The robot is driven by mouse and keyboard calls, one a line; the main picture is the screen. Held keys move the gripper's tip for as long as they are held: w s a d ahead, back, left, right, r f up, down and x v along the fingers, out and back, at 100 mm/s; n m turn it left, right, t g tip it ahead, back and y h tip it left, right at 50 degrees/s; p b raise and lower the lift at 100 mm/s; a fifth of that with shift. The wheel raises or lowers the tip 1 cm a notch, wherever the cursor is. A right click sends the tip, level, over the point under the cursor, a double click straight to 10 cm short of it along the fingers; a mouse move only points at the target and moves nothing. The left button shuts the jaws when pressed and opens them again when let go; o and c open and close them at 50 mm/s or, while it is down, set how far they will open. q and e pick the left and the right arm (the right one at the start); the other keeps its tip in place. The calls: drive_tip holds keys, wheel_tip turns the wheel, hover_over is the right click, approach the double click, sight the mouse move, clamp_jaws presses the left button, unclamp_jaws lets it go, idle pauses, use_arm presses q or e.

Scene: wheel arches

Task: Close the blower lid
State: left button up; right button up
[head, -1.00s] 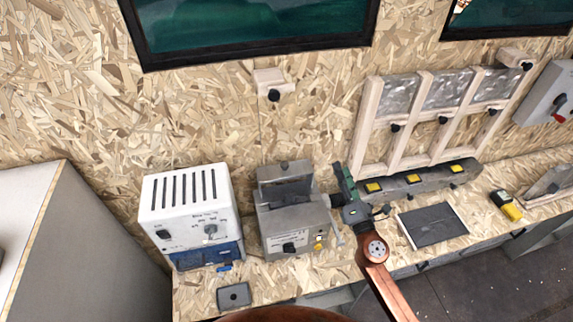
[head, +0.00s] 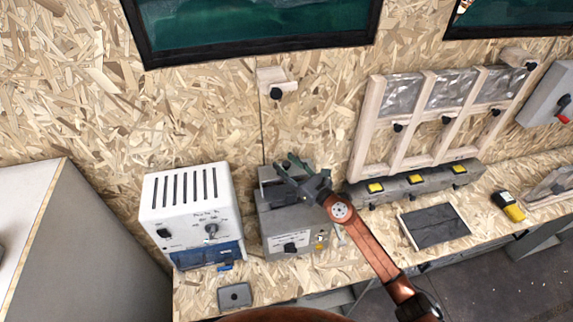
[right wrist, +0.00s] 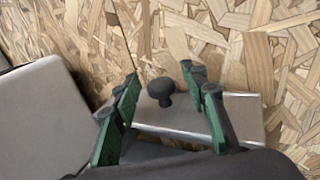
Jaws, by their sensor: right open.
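The blower is a grey metal box (head: 284,244) on the bench, with its lid (head: 268,194) standing raised at the back. My right gripper (head: 286,163) is at the top of the lid and hides part of it in the head view. In the right wrist view the open green-padded fingers (right wrist: 160,74) stand either side of a dark round knob (right wrist: 160,90) on the lid (right wrist: 235,108), with gaps visible on both sides. My left gripper is not in view.
A white slotted unit (head: 186,197) stands close to the left of the blower. A small grey plate (head: 235,296) lies in front. A grey rail with yellow parts (head: 413,184) and a dark panel (head: 435,226) are to the right. The chipboard wall (head: 210,100) is close behind.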

drive_tip(key=shift+w+a, duration=0.1)
drive_tip(key=shift+w, duration=0.05)
drive_tip(key=shift+c, duration=0.3)
clamp_jaws()
idle(0.4)
